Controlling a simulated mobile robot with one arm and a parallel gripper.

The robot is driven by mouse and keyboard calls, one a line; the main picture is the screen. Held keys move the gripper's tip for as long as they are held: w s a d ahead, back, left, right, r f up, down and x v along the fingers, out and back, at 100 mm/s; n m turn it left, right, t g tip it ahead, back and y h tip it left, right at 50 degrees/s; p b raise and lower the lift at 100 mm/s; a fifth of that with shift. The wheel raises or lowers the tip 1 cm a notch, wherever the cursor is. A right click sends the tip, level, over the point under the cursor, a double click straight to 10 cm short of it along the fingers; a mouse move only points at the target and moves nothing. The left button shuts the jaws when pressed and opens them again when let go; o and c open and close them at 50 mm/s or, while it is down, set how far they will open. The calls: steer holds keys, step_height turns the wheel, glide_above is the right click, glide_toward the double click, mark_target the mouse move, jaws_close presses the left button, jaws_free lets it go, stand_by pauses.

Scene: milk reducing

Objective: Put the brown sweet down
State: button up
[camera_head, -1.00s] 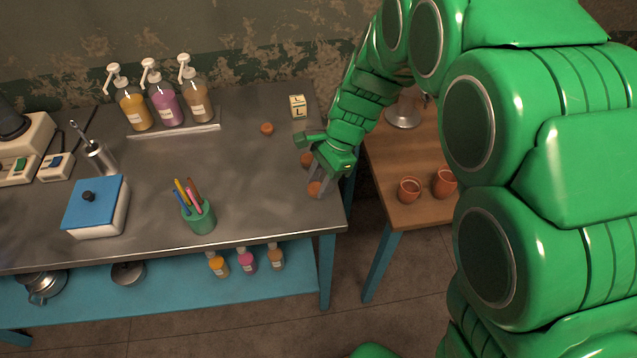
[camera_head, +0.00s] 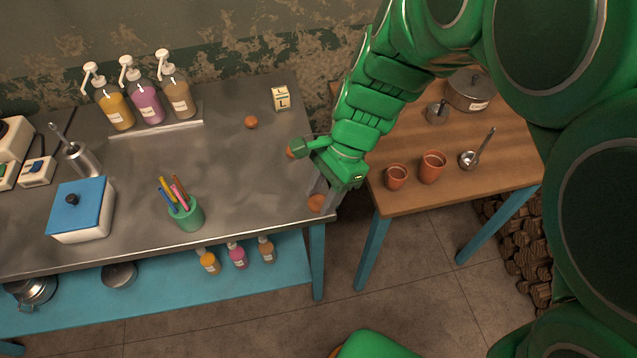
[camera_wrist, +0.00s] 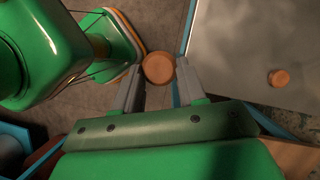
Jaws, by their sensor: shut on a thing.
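My gripper (camera_head: 318,196) is shut on a round brown sweet (camera_head: 316,203), held at the counter's right front corner in the head view. In the wrist view the held sweet (camera_wrist: 158,68) sits between the two grey fingertips (camera_wrist: 158,72), with floor behind it and the metal counter's edge just to its right. A similar brown sweet (camera_head: 251,122) lies on the metal counter (camera_head: 230,165). Another brown round thing (camera_head: 290,152) shows partly behind my gripper. One loose sweet (camera_wrist: 278,78) lies on the metal surface in the wrist view.
A lettered block (camera_head: 281,99), pump bottles (camera_head: 147,108), a green pen cup (camera_head: 187,217) and a blue-lidded box (camera_head: 80,210) stand on the counter. The wooden table (camera_head: 470,190) at right holds two clay cups (camera_head: 432,167), a ladle (camera_head: 468,160) and a pot (camera_head: 470,92).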

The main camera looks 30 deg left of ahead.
steer(key=shift+s+d+r, duration=0.25)
steer(key=shift+s+d, duration=0.05)
steer(key=shift+d, duration=0.1)
steer(key=shift+w, duration=0.1)
steer(key=w+m+t+y, duration=0.1)
steer(key=w+m, duration=0.3)
steer(key=w, duration=0.9)
steer(key=m+t+y, duration=0.2)
steer(key=m+t, duration=0.2)
steer(key=m, duration=0.7)
glide_above(488, 153)
step_height(488, 153, down, 9)
steer(key=shift+w+f, duration=0.1)
steer(key=shift+f, duration=4.3)
steer(key=shift+f, duration=0.15)
steer(key=o, duration=1)
